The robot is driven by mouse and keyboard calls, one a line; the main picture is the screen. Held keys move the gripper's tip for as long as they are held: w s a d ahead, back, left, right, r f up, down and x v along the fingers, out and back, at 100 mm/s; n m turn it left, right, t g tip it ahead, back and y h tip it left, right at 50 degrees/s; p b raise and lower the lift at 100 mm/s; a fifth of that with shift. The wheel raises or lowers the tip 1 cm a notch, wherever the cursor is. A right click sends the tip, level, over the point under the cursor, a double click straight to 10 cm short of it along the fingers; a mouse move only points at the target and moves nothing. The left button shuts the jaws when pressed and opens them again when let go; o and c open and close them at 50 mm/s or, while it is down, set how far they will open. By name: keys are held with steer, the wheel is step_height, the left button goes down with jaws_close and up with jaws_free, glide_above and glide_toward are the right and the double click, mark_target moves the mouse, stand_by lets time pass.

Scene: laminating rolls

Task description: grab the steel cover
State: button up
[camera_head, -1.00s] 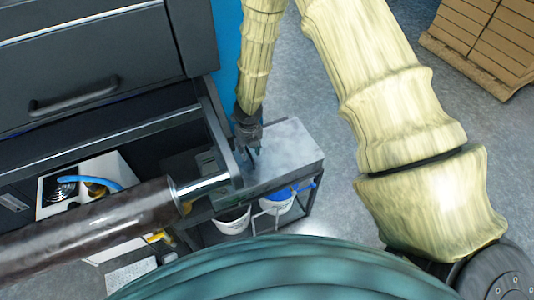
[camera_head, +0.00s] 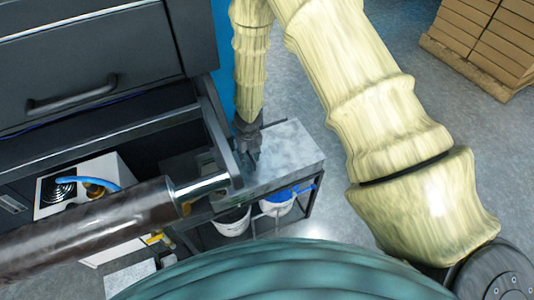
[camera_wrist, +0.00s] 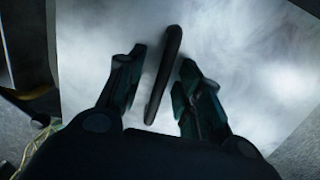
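The steel cover (camera_head: 288,157) is a grey rectangular metal box-like lid beside the machine, at the centre of the head view. In the wrist view its pale top surface (camera_wrist: 235,55) fills most of the picture. A dark bar-shaped handle (camera_wrist: 165,72) stands on the cover. My gripper (camera_head: 250,160) is over the cover's left part. In the wrist view my gripper (camera_wrist: 162,68) is open, with one finger on each side of the handle. Gaps show between the handle and both fingers. In the head view the handle is hard to make out behind the gripper.
A dark roll with a shiny metal shaft (camera_head: 202,187) reaches in from the left, close to my gripper. The dark machine (camera_head: 90,60) stands at the left. White buckets (camera_head: 233,222) sit in a frame below the cover. Stacked boxes (camera_head: 490,40) stand at the upper right.

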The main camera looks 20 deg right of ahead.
steer(key=shift+f, duration=0.1)
stand_by(0.3)
jaws_close()
stand_by(0.4)
